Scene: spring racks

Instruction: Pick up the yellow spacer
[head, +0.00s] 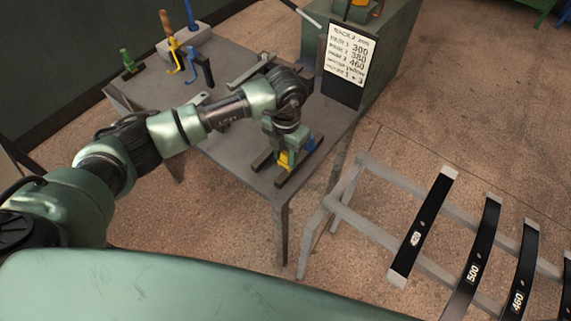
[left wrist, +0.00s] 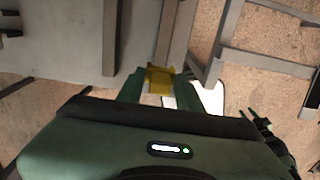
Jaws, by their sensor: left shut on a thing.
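My left arm reaches over the grey table, and its gripper (head: 284,152) points down near the table's front corner. The gripper is shut on the yellow spacer (head: 284,161). In the left wrist view the yellow spacer (left wrist: 160,78) sits between the two green fingers (left wrist: 165,90). I cannot tell whether the spacer touches the table or is clear of it.
A blue piece (head: 309,146) and dark bars (head: 298,165) are beside the gripper. Clamps with yellow and blue handles (head: 170,38) stand at the table's back. A sign (head: 347,55) is behind. A rack with black leaf springs (head: 423,228) stands at right.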

